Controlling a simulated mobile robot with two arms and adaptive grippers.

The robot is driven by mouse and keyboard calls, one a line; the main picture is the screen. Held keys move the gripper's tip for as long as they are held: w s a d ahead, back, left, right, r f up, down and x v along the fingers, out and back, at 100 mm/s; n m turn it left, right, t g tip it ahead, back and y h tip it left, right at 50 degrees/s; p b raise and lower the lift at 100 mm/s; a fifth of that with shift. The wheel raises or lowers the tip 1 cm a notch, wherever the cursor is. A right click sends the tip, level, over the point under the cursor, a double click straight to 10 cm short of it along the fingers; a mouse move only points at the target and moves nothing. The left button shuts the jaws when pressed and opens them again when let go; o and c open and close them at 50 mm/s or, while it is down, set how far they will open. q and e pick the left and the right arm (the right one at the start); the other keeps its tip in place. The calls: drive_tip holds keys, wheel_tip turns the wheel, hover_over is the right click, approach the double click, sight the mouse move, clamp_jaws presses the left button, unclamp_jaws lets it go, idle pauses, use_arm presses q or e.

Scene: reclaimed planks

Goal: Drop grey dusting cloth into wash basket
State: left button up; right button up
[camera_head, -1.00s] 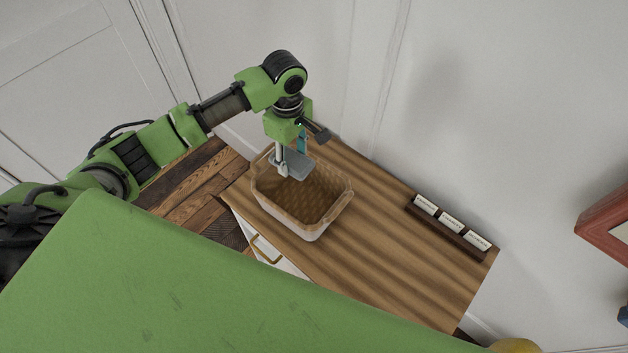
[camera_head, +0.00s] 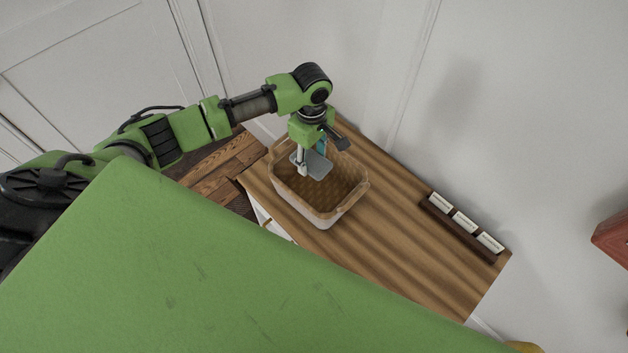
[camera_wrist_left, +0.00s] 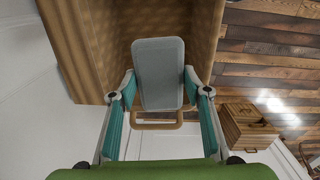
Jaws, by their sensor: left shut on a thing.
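The grey dusting cloth (camera_head: 319,166) is a flat, rounded rectangle held in my left gripper (camera_head: 313,162). The cloth also shows in the left wrist view (camera_wrist_left: 158,72), between the two teal-sided fingers of the left gripper (camera_wrist_left: 160,85), which is shut on it. The wash basket (camera_head: 325,212) is a tan woven basket with a pale lower outside, standing on the wooden top. The cloth is over the basket's opening, toward its far left part. I cannot tell how far it is below the rim. The basket's woven inside (camera_wrist_left: 110,35) shows behind the cloth in the left wrist view. My right gripper is not in view.
The basket stands near the left end of a wooden cabinet top (camera_head: 400,220). A dark holder with several white cards (camera_head: 463,222) lies along the back right edge. A white wall rises behind. The top between basket and card holder is clear.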

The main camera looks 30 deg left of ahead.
use_arm(q)
drive_tip(key=o, duration=1.1)
drive_tip(key=shift+c, duration=0.2)
wheel_tip(320, 180, up, 12)
